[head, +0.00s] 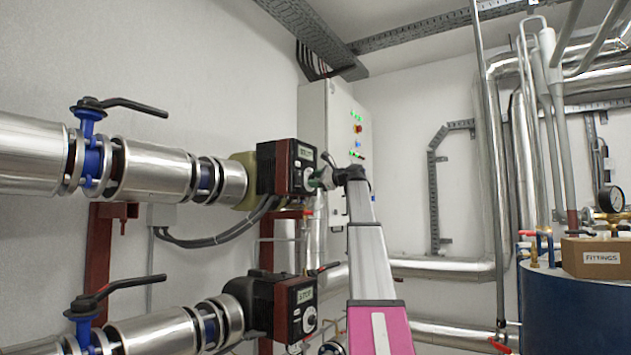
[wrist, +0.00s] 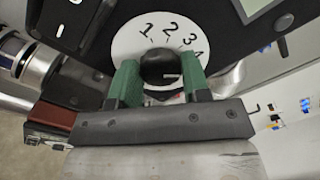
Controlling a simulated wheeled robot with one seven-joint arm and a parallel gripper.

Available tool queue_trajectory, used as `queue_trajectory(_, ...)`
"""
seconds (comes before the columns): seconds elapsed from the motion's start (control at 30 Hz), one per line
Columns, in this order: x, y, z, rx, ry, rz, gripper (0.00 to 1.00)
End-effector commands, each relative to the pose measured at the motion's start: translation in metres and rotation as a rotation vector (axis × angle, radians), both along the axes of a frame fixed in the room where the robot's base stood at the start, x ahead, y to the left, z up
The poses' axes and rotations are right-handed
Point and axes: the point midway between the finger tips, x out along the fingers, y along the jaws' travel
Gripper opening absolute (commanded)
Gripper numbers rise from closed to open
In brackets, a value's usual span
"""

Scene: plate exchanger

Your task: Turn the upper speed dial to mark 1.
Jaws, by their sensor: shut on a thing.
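The upper pump head (head: 287,168), dark with a red-brown side and a small display, sits on the upper pipe. In the wrist view the white dial face (wrist: 126,46) shows the marks 1, 2, 3 and a partly covered 4. The black knob (wrist: 161,66) stands between the green fingers of my gripper (wrist: 159,80), which is shut on it. I cannot tell which mark the knob points to.
A lower pump (head: 283,306) with its own dial (head: 309,319) sits below. Blue valves with black levers (head: 125,104) are on the pipes at left. A grey control cabinet (head: 315,115) is behind. A fittings box (head: 596,257) stands on a blue tank (head: 560,315) at right.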

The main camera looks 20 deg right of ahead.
Motion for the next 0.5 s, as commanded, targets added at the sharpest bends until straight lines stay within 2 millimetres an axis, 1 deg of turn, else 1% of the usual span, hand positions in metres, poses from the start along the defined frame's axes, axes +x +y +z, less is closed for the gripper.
queue_trajectory(0.5,-0.0009,0.0005,-0.0017,-0.387,-0.301,0.0,0.19)
